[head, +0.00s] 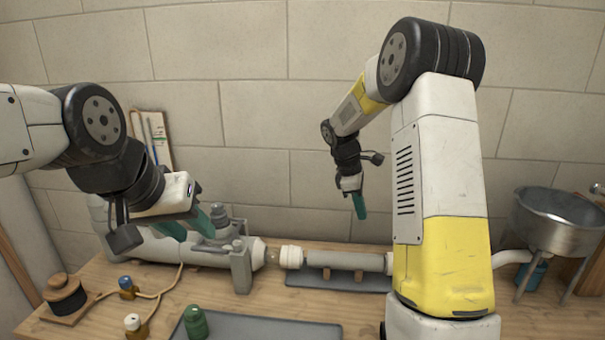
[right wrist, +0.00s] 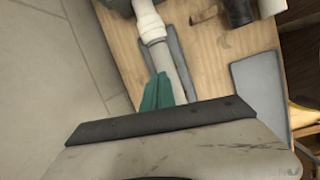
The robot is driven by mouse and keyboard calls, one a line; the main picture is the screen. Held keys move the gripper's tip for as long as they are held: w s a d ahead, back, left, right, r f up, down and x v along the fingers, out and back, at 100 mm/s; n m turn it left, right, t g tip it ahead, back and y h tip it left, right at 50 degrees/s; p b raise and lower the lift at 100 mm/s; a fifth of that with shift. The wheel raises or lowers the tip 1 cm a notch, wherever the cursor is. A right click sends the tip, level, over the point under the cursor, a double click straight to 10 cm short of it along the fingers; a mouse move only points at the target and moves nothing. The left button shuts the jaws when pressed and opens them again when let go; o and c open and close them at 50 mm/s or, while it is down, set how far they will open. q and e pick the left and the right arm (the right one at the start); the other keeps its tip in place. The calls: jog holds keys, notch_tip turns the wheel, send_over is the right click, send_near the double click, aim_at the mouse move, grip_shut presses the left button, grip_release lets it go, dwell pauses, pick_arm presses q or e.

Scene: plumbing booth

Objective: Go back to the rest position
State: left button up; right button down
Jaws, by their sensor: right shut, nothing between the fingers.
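My left gripper (head: 188,226) is at the left in the head view, its two teal fingers apart, above and in front of the grey pipe (head: 148,246). I see nothing between its fingers. My right gripper (head: 359,206) hangs fingers-down in mid-air near the back wall, above the bench and apart from the pipe section (head: 345,261). Its teal fingers are together and empty. In the right wrist view the closed fingers (right wrist: 160,92) overlap the pipe in the picture.
A grey clamp (head: 241,266) and a white coupling (head: 291,257) stand along the pipe line. A metal bowl (head: 558,221) is on the right. A clipboard (head: 153,138) leans on the wall.

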jog(key=s+a+r+m+t+y, duration=0.35)
jog(key=s+r+m, duration=0.35)
jog(key=s+r, duration=0.65)
jog(key=s+a+m+t+y, duration=0.1)
jog(key=s+a+m, duration=0.1)
jog(key=s, duration=0.5)
jog(key=s+a+r+m+t+y, duration=0.1)
jog(key=s+a+m+t, duration=0.1)
jog(key=s, duration=0.4)
jog(key=shift+s+a+r+m, duration=0.35)
jog(key=shift+a+m, duration=0.15)
jog(key=shift+m, duration=0.7)
